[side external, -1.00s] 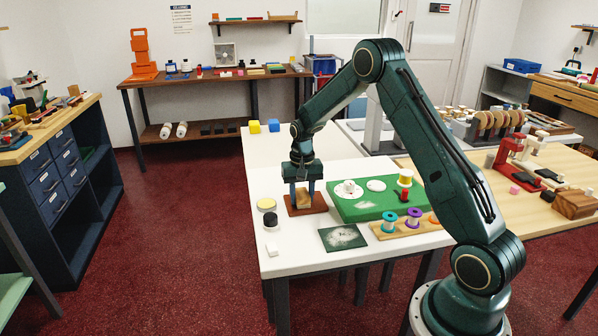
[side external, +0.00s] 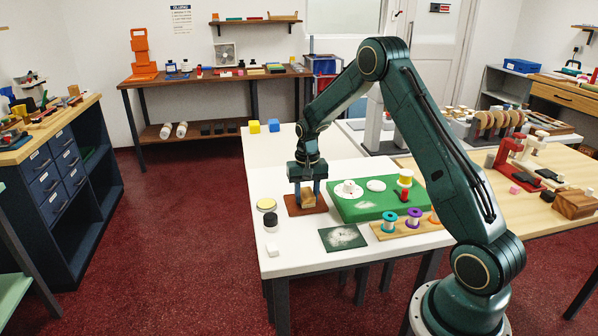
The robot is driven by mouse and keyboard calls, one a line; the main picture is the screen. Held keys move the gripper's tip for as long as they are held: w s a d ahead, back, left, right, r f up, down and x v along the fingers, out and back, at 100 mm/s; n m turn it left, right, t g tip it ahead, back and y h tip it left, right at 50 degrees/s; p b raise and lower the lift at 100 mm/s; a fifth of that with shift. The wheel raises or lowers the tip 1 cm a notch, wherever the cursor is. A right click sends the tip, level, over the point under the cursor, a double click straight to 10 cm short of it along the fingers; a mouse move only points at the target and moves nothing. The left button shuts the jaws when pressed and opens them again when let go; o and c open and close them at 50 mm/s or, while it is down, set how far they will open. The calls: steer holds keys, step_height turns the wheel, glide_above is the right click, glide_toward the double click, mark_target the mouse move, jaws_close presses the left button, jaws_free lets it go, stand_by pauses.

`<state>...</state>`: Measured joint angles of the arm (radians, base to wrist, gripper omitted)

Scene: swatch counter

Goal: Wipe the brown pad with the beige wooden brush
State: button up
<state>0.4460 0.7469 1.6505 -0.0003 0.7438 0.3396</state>
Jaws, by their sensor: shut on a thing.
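The brown pad (side external: 292,208) lies flat on the white table at its left part. My gripper (side external: 307,192) points down over the pad and is shut on the beige wooden brush (side external: 308,198). The brush is low over the right part of the pad; its underside seems to touch the pad, but I cannot tell for sure. Part of the brush is hidden by the fingers.
A green board (side external: 358,209) with white discs stands right of the pad. A dark green pad with a white smudge (side external: 342,237) lies in front. A yellow-topped tin (side external: 267,205), black cylinder (side external: 271,222) and white block (side external: 273,250) stand left. A wooden spool rack (side external: 408,229) is at front right.

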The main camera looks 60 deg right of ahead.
mark_target(322, 201)
steer(key=s+d, duration=0.3)
steer(key=shift+s+d, duration=0.2)
step_height(322, 201, up, 8)
stand_by(0.7)
steer(key=shift+r, duration=0.1)
stand_by(0.3)
